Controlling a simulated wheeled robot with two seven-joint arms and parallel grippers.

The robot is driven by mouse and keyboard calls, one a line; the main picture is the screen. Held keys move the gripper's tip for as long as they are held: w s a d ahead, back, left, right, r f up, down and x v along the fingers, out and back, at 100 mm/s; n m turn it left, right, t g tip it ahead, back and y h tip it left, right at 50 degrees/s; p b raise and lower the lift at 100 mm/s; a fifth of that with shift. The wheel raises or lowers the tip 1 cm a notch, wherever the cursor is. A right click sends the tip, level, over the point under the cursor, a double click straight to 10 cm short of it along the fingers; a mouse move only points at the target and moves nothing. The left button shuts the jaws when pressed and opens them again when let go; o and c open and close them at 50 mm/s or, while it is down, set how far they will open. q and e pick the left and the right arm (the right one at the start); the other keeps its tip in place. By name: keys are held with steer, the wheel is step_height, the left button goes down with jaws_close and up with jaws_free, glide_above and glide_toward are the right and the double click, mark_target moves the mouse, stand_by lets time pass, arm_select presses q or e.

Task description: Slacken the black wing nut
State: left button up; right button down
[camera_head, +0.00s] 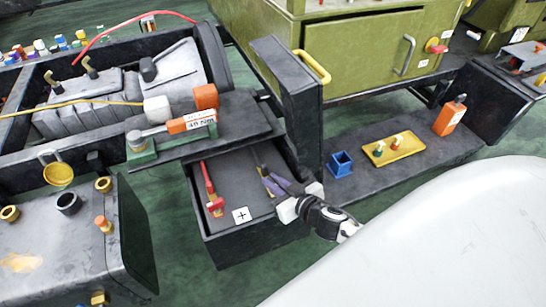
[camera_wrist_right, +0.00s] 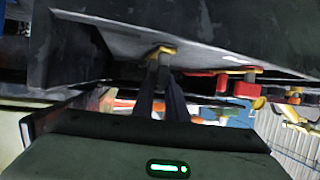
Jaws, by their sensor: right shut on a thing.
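I cannot pick out the black wing nut for certain in either view. My right gripper (camera_head: 264,176) reaches from the right over the open black drawer (camera_head: 232,229). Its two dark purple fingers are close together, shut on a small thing. In the right wrist view the fingers (camera_wrist_right: 161,82) meet at a small yellow-and-grey piece (camera_wrist_right: 161,51) against a dark surface. The fingers hide most of this piece, and I cannot tell what it is. My left gripper is not in view.
A red tool (camera_head: 210,188) and a white card with a plus sign (camera_head: 241,215) lie in the drawer. A black upright panel (camera_head: 290,90) stands behind it.

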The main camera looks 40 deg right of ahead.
steer(key=shift+f, duration=0.1)
steer(key=c, duration=1.8)
jaws_free()
steer(key=shift+o, duration=0.2)
steer(key=shift+s, duration=0.1)
steer(key=v, duration=1)
steer(key=shift+p, duration=0.3)
steer(key=shift+s+a, duration=0.1)
